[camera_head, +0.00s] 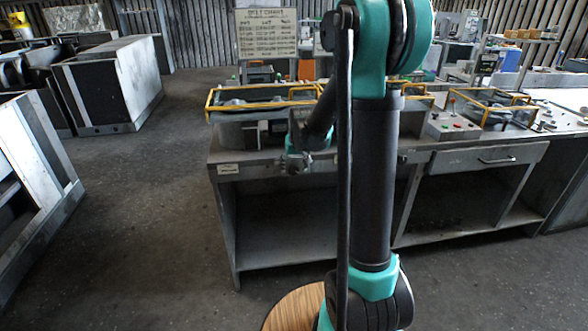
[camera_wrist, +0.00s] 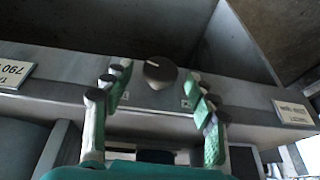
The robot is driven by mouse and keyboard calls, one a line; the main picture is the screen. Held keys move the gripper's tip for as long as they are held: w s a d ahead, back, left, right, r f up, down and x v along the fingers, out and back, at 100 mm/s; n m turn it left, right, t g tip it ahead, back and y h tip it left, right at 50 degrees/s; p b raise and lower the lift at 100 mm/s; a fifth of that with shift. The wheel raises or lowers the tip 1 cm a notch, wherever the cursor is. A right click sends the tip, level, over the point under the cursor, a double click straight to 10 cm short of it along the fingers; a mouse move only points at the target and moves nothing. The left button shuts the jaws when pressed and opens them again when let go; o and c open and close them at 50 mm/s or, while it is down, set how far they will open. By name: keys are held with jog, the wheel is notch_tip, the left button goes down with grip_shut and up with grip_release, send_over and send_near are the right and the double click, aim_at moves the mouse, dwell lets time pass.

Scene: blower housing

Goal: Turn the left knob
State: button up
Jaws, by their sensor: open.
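A dark round knob (camera_wrist: 160,72) with a pale pointer line sits on the grey front edge of the workbench, in the wrist view. My gripper (camera_wrist: 157,82) is open, with one green finger on either side of the knob and a visible gap on both sides. In the head view my gripper (camera_head: 293,163) is at the front edge of the bench, left of my arm's upright link. There I cannot make out the knob behind the gripper and arm. Whether the fingertips reach past the knob's face is unclear.
The workbench (camera_head: 262,157) has an open shelf below and a yellow-framed case (camera_head: 262,103) on top. White labels flank the knob, a left one (camera_wrist: 14,71) and a right one (camera_wrist: 292,112). A drawer (camera_head: 490,158) is at right. Floor (camera_head: 150,200) at left is clear.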

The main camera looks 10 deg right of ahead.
jog(key=shift+w+f, duration=0.2)
jog(key=shift+f, duration=0.4)
jog(key=c, duration=1.2)
jog(key=shift+o, duration=0.2)
jog(key=shift+d+m+y, duration=0.3)
jog(key=shift+m+y, duration=0.1)
jog(key=shift+y, duration=0.9)
jog(key=y, duration=0.3)
jog(key=shift+d+f+m, duration=0.15)
jog(key=shift+d+m, duration=0.1)
jog(key=shift+m, duration=0.05)
jog(key=y, duration=0.3)
jog(key=m+y, duration=0.1)
jog(key=y, duration=0.1)
jog(key=shift+d+f+t, duration=0.15)
jog(key=shift+f+t, duration=0.15)
jog(key=shift+t, duration=0.1)
jog(key=shift+y, duration=0.4)
